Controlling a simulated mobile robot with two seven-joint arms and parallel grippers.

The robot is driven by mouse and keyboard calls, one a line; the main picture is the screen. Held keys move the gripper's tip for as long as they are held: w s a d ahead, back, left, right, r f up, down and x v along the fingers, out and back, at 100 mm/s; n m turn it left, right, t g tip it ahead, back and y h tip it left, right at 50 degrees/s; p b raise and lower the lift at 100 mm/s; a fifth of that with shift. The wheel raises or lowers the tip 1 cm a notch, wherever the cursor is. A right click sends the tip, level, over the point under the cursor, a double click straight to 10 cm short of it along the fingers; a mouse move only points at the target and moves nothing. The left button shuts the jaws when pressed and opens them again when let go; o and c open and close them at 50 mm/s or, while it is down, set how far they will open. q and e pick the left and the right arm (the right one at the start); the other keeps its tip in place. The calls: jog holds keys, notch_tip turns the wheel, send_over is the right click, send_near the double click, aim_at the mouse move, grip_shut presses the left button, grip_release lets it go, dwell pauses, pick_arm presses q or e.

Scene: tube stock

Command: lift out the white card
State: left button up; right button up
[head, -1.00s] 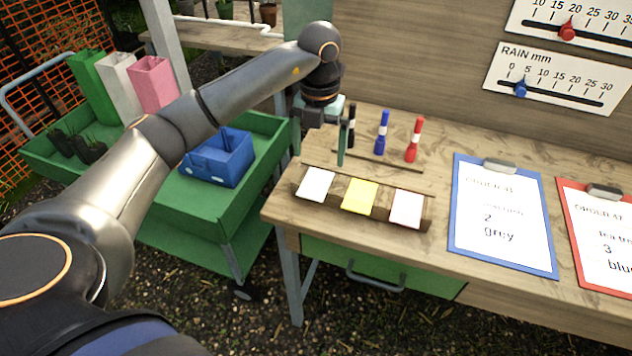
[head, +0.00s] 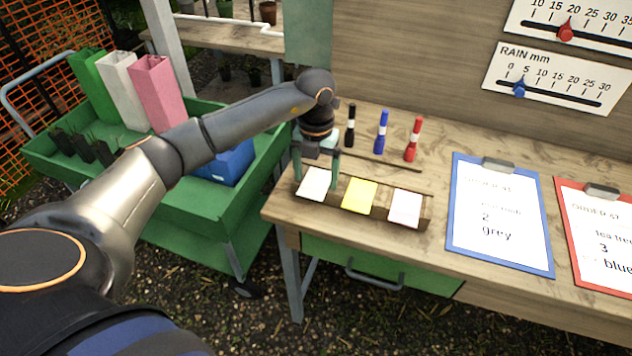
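The white card (head: 314,183) stands tilted in the leftmost slot of a wooden holder (head: 381,211) on the bench. A yellow card (head: 360,196) and a pale pink card (head: 405,207) stand to its right in the same holder. My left gripper (head: 316,178) is open, its two green fingers spread to the left and right of the white card's upper part. I cannot tell whether the fingers touch the card. My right gripper is not in view.
Black (head: 350,128), blue (head: 381,133) and red (head: 413,140) markers stand upright behind the cards. A blue clipboard (head: 452,220) and a red clipboard (head: 571,240) lie to the right. A green cart (head: 190,223) with a blue box (head: 228,166) stands left of the bench.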

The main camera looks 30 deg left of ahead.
pick_arm(q)
jog(key=c, duration=1)
jog(key=shift+r, duration=0.1)
